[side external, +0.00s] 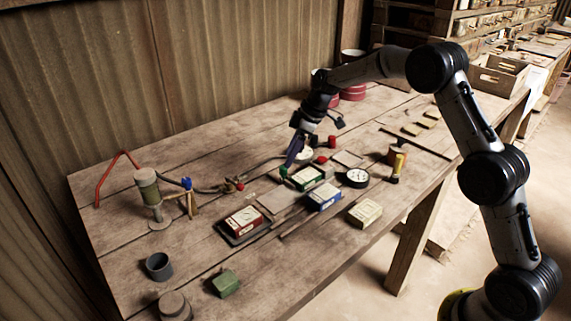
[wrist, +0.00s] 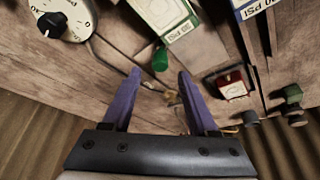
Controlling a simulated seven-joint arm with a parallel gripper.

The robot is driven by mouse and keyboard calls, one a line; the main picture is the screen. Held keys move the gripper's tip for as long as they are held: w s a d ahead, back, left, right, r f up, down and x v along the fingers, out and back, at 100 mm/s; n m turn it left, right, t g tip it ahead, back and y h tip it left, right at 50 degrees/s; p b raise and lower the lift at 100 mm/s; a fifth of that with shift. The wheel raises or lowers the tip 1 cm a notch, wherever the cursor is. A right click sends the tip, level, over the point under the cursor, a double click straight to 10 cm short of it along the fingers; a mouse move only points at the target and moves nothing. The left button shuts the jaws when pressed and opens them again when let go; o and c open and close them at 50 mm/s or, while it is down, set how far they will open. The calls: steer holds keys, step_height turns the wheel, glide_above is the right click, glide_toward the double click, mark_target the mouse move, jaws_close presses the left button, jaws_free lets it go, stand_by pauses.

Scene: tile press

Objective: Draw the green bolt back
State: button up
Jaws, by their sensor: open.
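The green bolt shows as a small green knob (wrist: 160,60) beside a white box with a green label (wrist: 168,18) in the wrist view. In the side view the knob (side external: 284,172) sits at the left end of the green-edged box (side external: 305,178). My gripper (wrist: 158,75) is open, with its purple fingers spread and nothing between them. The knob lies just ahead of the gap between the fingertips in the wrist view. In the side view my gripper (side external: 289,163) points down just above the knob. I cannot tell whether a finger touches it.
A red-edged box (side external: 244,220) and a blue-edged box (side external: 324,197) stand near. A round dial (wrist: 62,20) is at the wrist view's upper left. A black gauge (side external: 357,178), a yellow-black item (side external: 397,168) and a green block (side external: 226,284) stand around.

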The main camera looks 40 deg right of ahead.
steer(key=shift+x, duration=2.05)
jaws_close()
steer(key=shift+r, duration=0.1)
